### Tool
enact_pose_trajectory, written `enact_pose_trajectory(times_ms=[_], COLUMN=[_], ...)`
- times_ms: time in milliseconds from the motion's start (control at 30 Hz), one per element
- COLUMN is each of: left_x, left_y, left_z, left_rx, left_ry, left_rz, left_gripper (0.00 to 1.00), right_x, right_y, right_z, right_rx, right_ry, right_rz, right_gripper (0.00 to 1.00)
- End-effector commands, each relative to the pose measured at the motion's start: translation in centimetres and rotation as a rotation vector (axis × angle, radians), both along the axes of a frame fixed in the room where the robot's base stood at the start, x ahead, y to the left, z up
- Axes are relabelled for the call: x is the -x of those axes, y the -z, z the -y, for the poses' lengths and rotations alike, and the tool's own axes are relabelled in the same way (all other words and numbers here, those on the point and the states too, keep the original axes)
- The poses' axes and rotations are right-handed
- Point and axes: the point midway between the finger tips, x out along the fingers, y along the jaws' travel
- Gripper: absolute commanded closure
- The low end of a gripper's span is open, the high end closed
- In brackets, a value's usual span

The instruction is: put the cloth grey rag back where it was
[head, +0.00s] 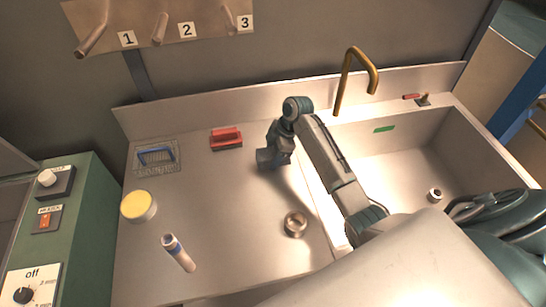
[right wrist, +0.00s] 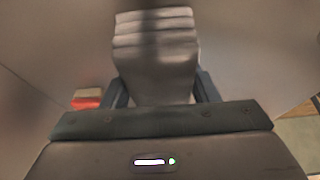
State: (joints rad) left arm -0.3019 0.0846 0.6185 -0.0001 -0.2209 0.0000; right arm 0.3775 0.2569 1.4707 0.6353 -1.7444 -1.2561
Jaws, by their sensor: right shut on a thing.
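My right gripper (head: 272,158) is above the steel counter, left of the sink, with its arm reaching in from the lower right. In the right wrist view it is shut on the grey rag (right wrist: 157,50), which hangs in folds between the two dark fingers. In the head view the rag is hard to tell from the dark gripper. My left gripper is not in view. Three bare pegs, marked 1 (head: 93,40), 2 (head: 160,28) and 3 (head: 230,20), stick out of a board on the back wall. No cloth hangs on them.
The counter (head: 215,200) holds a blue-handled thing in a wire tray (head: 157,157), a red brush (head: 226,138), a yellow-lidded jar (head: 139,206), a white tube (head: 178,252) and a metal cup (head: 295,224). A brass tap (head: 345,80) rises behind the sink (head: 410,150). The counter's middle is clear.

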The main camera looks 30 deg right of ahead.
Motion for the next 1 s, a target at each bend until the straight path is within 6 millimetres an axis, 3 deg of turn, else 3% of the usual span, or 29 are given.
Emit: enact_pose_trajectory(times_ms=[167,567,600,667,1000], left_x=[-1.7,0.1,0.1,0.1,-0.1], left_y=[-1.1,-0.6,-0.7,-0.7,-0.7], left_z=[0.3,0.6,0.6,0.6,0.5], left_rx=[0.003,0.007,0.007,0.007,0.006], left_ry=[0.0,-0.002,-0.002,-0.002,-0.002], left_rz=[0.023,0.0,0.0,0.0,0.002], left_gripper=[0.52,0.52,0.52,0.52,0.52], right_x=[0.1,0.0,0.0,0.0,0.0], right_y=[2.1,2.9,2.8,2.8,2.3], right_z=[0.0,0.0,0.0,0.0,0.1], right_rx=[-0.001,0.0,0.0,0.0,0.0], right_ry=[0.0,0.0,0.0,0.0,0.0], right_rz=[-0.003,-0.001,-0.001,-0.001,0.0], right_gripper=[0.67,0.67,0.38,0.26,0.24])
